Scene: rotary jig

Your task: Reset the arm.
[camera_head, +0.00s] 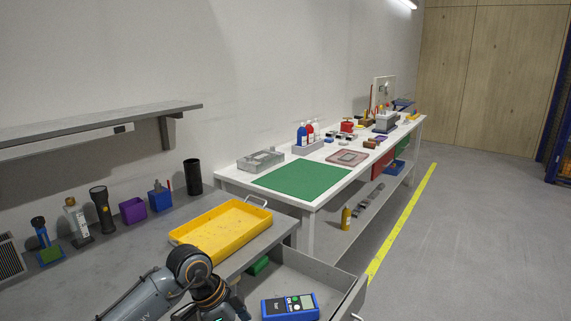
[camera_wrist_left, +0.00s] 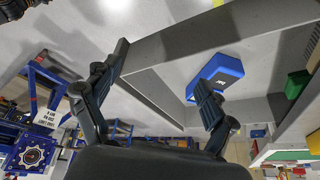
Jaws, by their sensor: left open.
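My left arm (camera_head: 190,283) reaches in from the bottom left of the head view, beside the open drawer. In the left wrist view my left gripper (camera_wrist_left: 150,82) is open, its two dark fingers apart. The grey drawer wall (camera_wrist_left: 160,97) shows between and beyond the fingers, and I see nothing gripped. One finger overlaps the view of a blue device (camera_wrist_left: 216,74); I cannot tell whether they touch. My right gripper is in neither view.
The drawer (camera_head: 335,303) stands open with a blue meter (camera_head: 290,306) inside. A yellow tray (camera_head: 222,231) sits on the grey bench. A white table with a green mat (camera_head: 303,178) stands beyond.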

